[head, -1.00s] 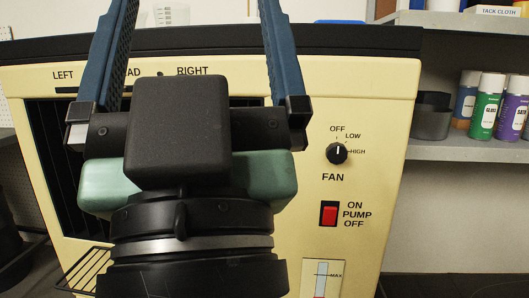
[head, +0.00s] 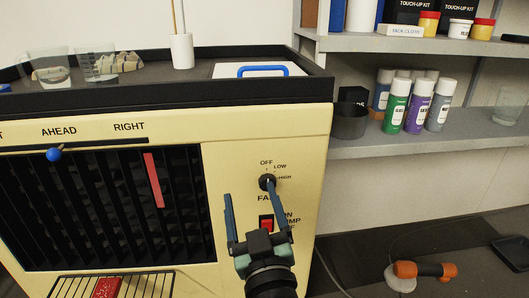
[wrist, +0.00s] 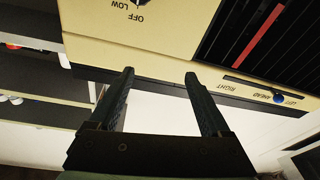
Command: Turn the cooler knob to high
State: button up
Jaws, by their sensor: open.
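The cooler (head: 325,150) is a cream box with a dark louvred grille. Its black fan knob (head: 265,181) is on the right of the front panel, with OFF, LOW and HIGH printed around it. Its white mark seems to point up at OFF. My gripper (head: 248,191) is open and empty in front of the panel. Its right finger overlaps the knob's lower edge in the head view; contact cannot be told. In the wrist view the panel is upside down, the knob (wrist: 128,3) is cut off at the top edge, and my open fingers (wrist: 160,74) are below it.
A red pump switch (head: 266,222) is under the knob, partly behind my gripper. A blue slider (head: 54,154) is at the grille's top left. Shelves with spray cans (head: 397,105) stand on the right. An orange-handled tool (head: 425,270) lies at lower right.

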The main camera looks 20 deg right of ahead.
jog(key=s+d+f+m+g+h+p, duration=0.1)
jog(key=s+d+f+g+p, duration=0.1)
jog(key=d+f+p, duration=0.3)
jog(key=f+b+x, duration=0.1)
jog(key=x, duration=1.1)
jog(key=shift+w+a+b, duration=0.2)
jog(key=shift+w+b, duration=0.1)
jog(key=shift+w, duration=0.05)
jog(key=shift+f, duration=0.1)
grip_shut()
